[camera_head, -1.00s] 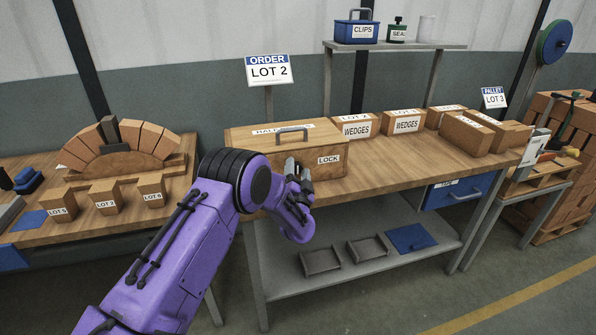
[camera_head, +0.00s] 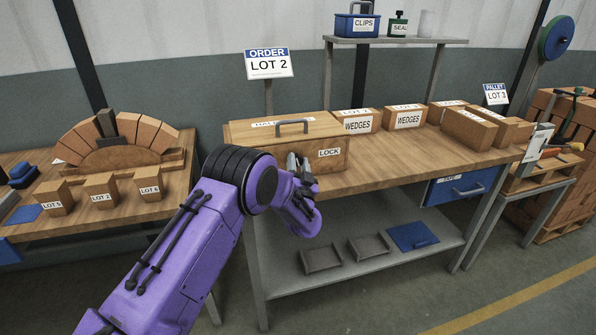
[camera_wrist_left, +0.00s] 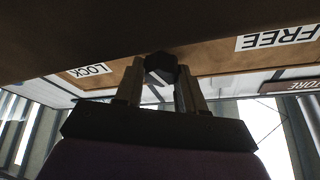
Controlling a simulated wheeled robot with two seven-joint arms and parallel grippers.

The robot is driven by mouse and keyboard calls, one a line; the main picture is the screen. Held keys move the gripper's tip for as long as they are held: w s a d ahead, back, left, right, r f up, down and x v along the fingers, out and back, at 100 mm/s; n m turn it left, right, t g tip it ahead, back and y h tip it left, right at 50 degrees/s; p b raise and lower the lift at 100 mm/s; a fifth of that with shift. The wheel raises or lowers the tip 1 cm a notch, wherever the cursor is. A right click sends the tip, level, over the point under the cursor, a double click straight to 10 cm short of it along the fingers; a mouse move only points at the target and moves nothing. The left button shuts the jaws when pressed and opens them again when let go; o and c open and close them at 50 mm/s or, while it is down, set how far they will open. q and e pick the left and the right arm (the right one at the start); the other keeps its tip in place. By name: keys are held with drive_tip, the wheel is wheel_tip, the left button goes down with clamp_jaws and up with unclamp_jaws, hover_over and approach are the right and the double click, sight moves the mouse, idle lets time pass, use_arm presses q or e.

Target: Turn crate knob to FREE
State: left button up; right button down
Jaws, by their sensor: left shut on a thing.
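The wooden crate (camera_head: 240,156) stands on the workbench, with a grey handle (camera_head: 292,124) on its lid. Its LOCK label (camera_head: 329,153) is on the front, just right of my left gripper (camera_head: 299,164). In the left wrist view, the dark knob (camera_wrist_left: 160,67) lies between the fingertips of my left gripper (camera_wrist_left: 158,84), which is shut on it. A light mark shows on the knob, but I cannot tell which label it points to. The LOCK label (camera_wrist_left: 89,70) is left of the knob and the FREE label (camera_wrist_left: 279,38) right of it. In the head view the gripper hides the knob.
Several wedges boxes (camera_head: 361,122) stand behind and right of the crate. The bench top (camera_head: 400,166) in front of them is clear. A brick arch (camera_head: 120,158) is on the left table. Trays (camera_head: 321,260) lie on the lower shelf.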

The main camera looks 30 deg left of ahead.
use_arm(q)
drive_tip(key=n+b, duration=0.1)
drive_tip(key=n+g+y+b, duration=0.1)
drive_tip(key=n, duration=0.1)
drive_tip(key=n+y+b, duration=0.1)
drive_tip(key=n, duration=0.1)
drive_tip(key=shift+f+g, duration=0.25)
drive_tip(key=shift+g, duration=0.05)
drive_tip(key=n+g+y+b, duration=0.1)
drive_tip(key=n, duration=0.2)
drive_tip(key=n+g+y+b, duration=0.1)
drive_tip(key=n+b, duration=0.1)
drive_tip(key=shift+d+n, duration=0.1)
drive_tip(key=shift+n, duration=0.3)
drive_tip(key=n+g+b, duration=0.1)
drive_tip(key=n, duration=0.1)
drive_tip(key=n+g+y+b, duration=0.1)
drive_tip(key=n, duration=0.2)
drive_tip(key=shift+r+g, duration=0.1)
drive_tip(key=shift+g, duration=0.3)
drive_tip(key=shift+w+r+n+g+y+b, duration=0.15)
drive_tip(key=shift+n+g+b, duration=0.35)
drive_tip(key=shift+n, duration=0.5)
drive_tip(key=shift+s+f+n+g+y+b, duration=0.1)
drive_tip(key=shift+n+g+y+b, duration=0.25)
drive_tip(key=shift+n, duration=0.65)
drive_tip(key=o, duration=1)
drive_tip(key=shift+r, duration=0.1)
drive_tip(key=shift+o, duration=0.2)
